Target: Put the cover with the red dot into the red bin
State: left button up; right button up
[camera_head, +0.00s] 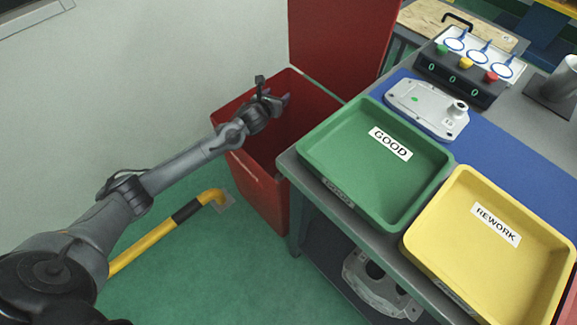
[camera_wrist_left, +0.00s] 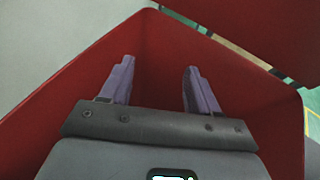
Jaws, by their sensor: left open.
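The red bin (camera_head: 262,190) stands on the floor left of the table, with its red lid raised behind it. My left gripper (camera_head: 274,97) is over the bin's opening. In the left wrist view the gripper (camera_wrist_left: 159,66) is open, with nothing between its purple fingers, and the bin's red inner walls (camera_wrist_left: 240,85) surround it. No cover with a red dot shows in either view; part of the bin's inside is hidden by the gripper and walls. A grey cover with a green dot (camera_head: 430,108) lies on the blue mat. My right gripper is not in view.
An empty green GOOD tray (camera_head: 350,165) and an empty yellow REWORK tray (camera_head: 470,250) sit on the table. A box with coloured buttons (camera_head: 455,80) stands behind. A casting (camera_head: 375,290) lies on the lower shelf. A yellow floor rail (camera_head: 150,248) runs below my left arm.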

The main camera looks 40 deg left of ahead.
pick_arm(q)
jog(key=p+v, duration=0.4)
jog(key=v, duration=0.5)
jog(key=shift+s, duration=0.4)
jog(key=shift+r, duration=0.2)
